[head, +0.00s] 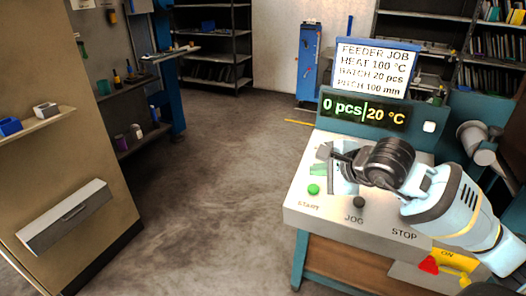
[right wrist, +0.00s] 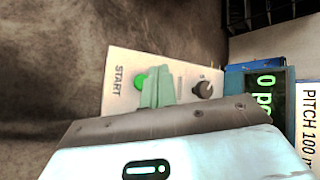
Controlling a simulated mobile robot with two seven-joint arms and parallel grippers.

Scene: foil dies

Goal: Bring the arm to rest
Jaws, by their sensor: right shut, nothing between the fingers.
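My right arm reaches in from the right in the head view, over the sloped top of the feeder machine (head: 388,229). My right gripper (head: 322,168) is above the left part of the panel. In the right wrist view its greenish fingers (right wrist: 157,89) are together with nothing between them. They show beside the green START button (right wrist: 140,82), which also shows in the head view (head: 313,189). I cannot tell whether they touch the panel. My left gripper is not in view.
The display (head: 362,111) reads 0 pcs and 20 °C. A job sign (head: 371,68) stands above it. A dark JOG button (head: 358,202) and a red part (head: 428,265) are near my arm. A tan cabinet (head: 60,190) stands left. The floor between is clear.

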